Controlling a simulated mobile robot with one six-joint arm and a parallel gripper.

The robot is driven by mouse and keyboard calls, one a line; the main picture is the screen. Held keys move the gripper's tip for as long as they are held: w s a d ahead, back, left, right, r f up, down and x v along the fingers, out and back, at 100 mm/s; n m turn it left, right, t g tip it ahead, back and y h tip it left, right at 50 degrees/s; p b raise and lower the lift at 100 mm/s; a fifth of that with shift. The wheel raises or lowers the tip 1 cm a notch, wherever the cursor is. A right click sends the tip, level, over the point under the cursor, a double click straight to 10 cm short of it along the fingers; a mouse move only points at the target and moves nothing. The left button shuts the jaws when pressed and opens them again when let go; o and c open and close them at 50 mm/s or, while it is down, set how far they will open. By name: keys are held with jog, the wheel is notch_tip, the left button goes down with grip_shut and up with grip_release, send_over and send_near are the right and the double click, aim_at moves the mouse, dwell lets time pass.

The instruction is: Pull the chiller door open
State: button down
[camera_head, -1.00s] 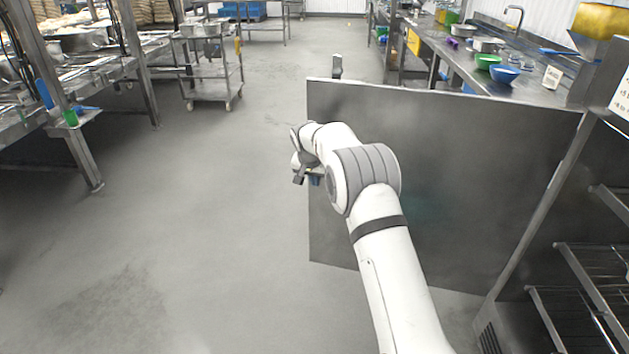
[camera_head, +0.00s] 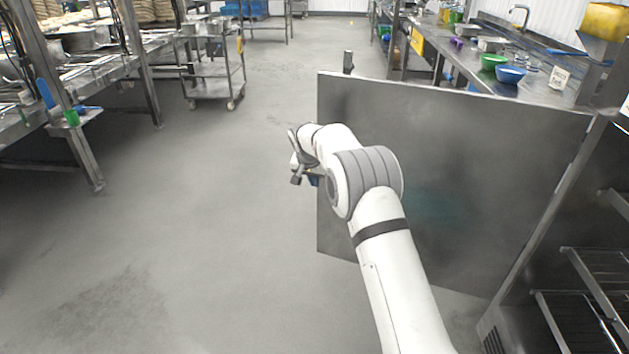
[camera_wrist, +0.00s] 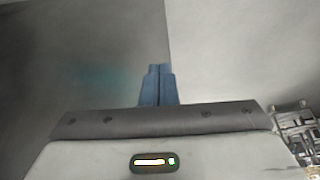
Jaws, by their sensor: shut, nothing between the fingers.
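The chiller door (camera_head: 460,170) is a large dark steel panel standing wide open, with its inner face toward me. Its hinge side is at the right, by the chiller body (camera_head: 545,255). The door handle (camera_head: 348,62) rises just behind the top of its free edge. My gripper (camera_head: 314,181) is in front of that free edge, partly hidden by my arm. In the wrist view, my gripper's blue fingers (camera_wrist: 158,70) are shut and empty, over the line between the dark door (camera_wrist: 70,60) and the pale floor. I cannot tell whether they touch the door.
Wire shelves (camera_head: 600,275) show inside the chiller at the right. A steel counter (camera_head: 470,65) with bowls lies behind the door. A wheeled cart (camera_head: 215,75) and a steel table (camera_head: 95,80) stand at the left. The floor (camera_head: 200,200) left of my arm is clear.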

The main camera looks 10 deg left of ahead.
jog(key=s+a+f+p+v, duration=0.1)
jog(key=s+v, duration=0.1)
jog(key=v, duration=0.8)
jog(key=s+d+r+n+p, duration=0.1)
jog(key=s+d+r+p, duration=0.7)
jog(key=s+d+r, duration=0.95)
jog(key=s+d+r+p, duration=0.1)
jog(key=s+d+p, duration=0.2)
jog(key=s, duration=1)
jog(key=s+d+r+n+g+y+p, duration=0.1)
jog(key=s+d+p, duration=0.3)
jog(key=s, duration=0.9)
jog(key=shift+d+r+n+g, duration=0.3)
jog(key=shift+d+r, duration=0.3)
